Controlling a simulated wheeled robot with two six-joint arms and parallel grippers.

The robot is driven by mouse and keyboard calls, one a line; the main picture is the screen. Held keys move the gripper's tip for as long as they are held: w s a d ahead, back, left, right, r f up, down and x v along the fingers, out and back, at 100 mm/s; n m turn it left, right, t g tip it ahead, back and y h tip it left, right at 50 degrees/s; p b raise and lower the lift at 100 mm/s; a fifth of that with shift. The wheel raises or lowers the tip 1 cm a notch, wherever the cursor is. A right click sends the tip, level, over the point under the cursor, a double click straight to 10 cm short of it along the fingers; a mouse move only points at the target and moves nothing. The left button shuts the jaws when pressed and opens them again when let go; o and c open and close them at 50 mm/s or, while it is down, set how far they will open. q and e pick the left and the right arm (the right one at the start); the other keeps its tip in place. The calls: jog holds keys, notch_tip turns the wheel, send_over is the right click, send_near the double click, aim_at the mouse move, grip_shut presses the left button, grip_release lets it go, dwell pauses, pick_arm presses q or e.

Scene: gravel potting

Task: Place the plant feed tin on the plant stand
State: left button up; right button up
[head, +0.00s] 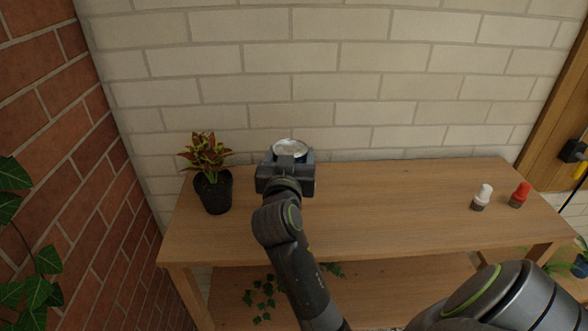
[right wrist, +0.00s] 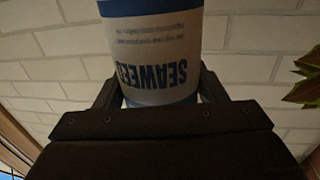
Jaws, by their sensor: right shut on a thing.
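The plant feed tin (head: 290,148) shows its round silvery top in the head view, near the back edge of the wooden plant stand (head: 400,205). In the right wrist view the tin (right wrist: 155,50) is white and blue, with the word SEAWEED upside down. My right gripper (head: 287,165) is shut on the tin, with one finger on each side of it. The gripper hides the tin's lower part in the head view, so I cannot tell whether it touches the stand top. My left gripper is not in view.
A potted red-green plant (head: 216,190) stands left of the tin. A white-capped bottle (head: 482,197) and a red-capped bottle (head: 520,195) stand at the right end. The middle of the top is clear. A white brick wall (head: 350,85) is close behind.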

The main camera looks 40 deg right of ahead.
notch_tip(320, 180, down, 4)
jog(key=shift+r, duration=0.1)
